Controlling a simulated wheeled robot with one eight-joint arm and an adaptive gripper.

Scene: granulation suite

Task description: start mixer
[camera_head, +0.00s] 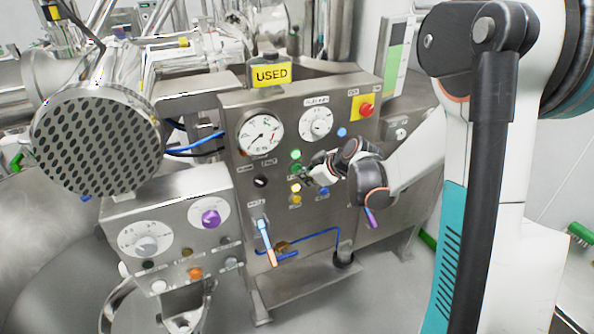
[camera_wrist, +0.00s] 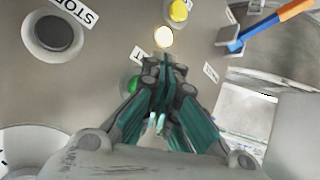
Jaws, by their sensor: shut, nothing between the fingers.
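The steel control panel (camera_head: 235,110) stands in the middle of the head view. On its front are a lit green lamp (camera_head: 295,154), a green button (camera_head: 296,167) below it and a black button (camera_head: 260,181) to the left. In the wrist view the black button (camera_wrist: 58,34) bears a STOP label, and the green button (camera_wrist: 132,86) is partly hidden by my gripper's left finger. My gripper (camera_head: 308,173) is shut and empty, its tips (camera_wrist: 163,72) at the panel face beside the green button. I cannot tell whether they touch it.
Two white dials (camera_head: 260,134) (camera_head: 317,122) and a red button (camera_head: 366,109) on a yellow plate are higher on the panel. A yellow button (camera_head: 296,188) and a blue-orange lever (camera_head: 266,242) are below. A smaller control box (camera_head: 120,210) stands left. A USED sign (camera_head: 271,74) is on top.

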